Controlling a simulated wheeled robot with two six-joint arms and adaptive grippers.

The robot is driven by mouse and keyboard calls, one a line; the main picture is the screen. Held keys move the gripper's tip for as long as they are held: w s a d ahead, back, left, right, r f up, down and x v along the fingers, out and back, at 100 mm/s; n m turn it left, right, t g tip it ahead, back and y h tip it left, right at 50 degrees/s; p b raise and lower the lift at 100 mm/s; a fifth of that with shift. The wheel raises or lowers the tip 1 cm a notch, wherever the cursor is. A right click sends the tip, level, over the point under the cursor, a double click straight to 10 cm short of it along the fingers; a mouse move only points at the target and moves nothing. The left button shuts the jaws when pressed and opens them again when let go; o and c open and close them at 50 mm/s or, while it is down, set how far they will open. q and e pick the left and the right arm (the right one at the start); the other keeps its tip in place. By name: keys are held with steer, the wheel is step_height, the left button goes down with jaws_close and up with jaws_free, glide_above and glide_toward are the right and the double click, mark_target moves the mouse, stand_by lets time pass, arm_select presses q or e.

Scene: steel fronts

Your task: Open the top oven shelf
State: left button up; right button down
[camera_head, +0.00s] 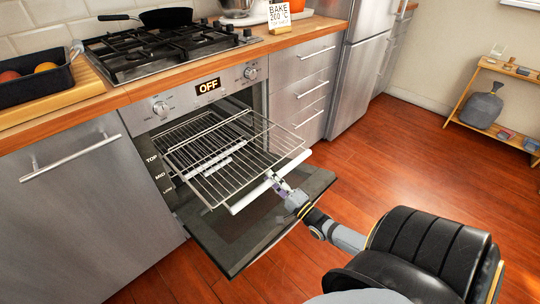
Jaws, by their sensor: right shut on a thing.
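The oven (232,93) has its door (255,245) folded down and open. The top oven shelf (222,148), a wire rack level with the TOP label, is drawn far out over the door. A white bar (245,202) runs along the shelf's front edge. My right gripper (277,182) is shut on this bar near its middle. The fingertips are small here and partly merge with the bar. My left gripper is not in view.
The oven display (208,87) reads OFF. A gas hob (160,48) with a black pan (165,17) is above. Steel drawers (302,85) and a fridge (362,65) stand to the right. A wooden rack (500,105) is at far right. Red wooden floor is clear between.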

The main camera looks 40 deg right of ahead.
steer(key=c, duration=1.1)
jaws_free()
steer(key=shift+c, duration=0.2)
steer(key=v, duration=1.2)
steer(key=shift+d, duration=0.1)
